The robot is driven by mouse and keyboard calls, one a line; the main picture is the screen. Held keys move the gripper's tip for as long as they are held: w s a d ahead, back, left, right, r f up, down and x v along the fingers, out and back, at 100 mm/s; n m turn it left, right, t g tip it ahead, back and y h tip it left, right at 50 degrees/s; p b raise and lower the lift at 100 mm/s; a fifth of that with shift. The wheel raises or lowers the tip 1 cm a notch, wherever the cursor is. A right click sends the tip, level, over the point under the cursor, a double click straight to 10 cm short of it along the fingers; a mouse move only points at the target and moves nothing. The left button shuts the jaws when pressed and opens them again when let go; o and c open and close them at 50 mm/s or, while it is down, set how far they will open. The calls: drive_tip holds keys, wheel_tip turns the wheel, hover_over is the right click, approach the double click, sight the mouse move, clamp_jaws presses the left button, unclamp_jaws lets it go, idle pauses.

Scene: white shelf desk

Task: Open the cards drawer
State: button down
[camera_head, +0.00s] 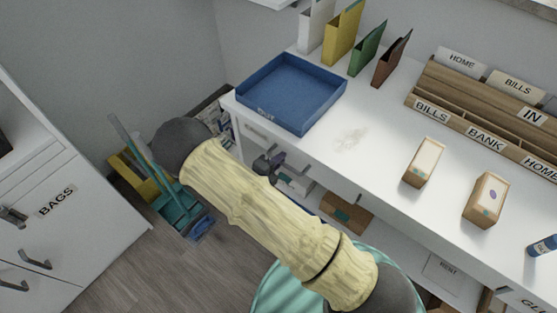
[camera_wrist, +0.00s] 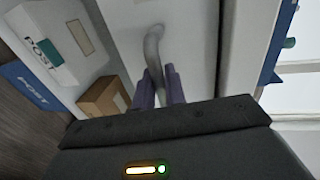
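A white drawer front (camera_wrist: 125,14) fills the upper middle of the wrist view, with a curved grey handle (camera_wrist: 153,46) on it. My gripper (camera_wrist: 160,75) has its two purple fingers close together, one on each side of the handle, and appears shut on it. In the head view my gripper (camera_head: 266,164) is below the desk's front edge, under the blue tray, partly hidden by my arm. A label on the drawer front (camera_head: 256,131) is too small to read there. The drawer looks closed, but my arm hides much of it.
The blue tray (camera_head: 266,112) stands on the white desk (camera_head: 345,140) above the drawer.

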drive_tip(key=f+p+v, duration=0.2)
drive_tip(key=v, duration=1.1)
drive_tip(key=s+f+p+v, duration=0.1)
drive_tip(key=f+v, duration=0.2)
drive_tip(key=v, duration=0.9)
drive_tip(key=shift+s+a+f+p, duration=0.3)
drive_tip(key=shift+s+a+p, duration=0.1)
drive_tip(key=shift+a, duration=0.1)
drive_tip(key=c, duration=1.6)
unclamp_jaws()
drive_tip(key=shift+o, duration=0.2)
drive_tip(key=shift+r, duration=0.1)
drive_tip(key=shift+a, duration=0.15)
drive_tip(key=b+v, duration=0.1)
drive_tip(key=v, duration=1.6)
drive_tip(key=shift+s, duration=0.2)
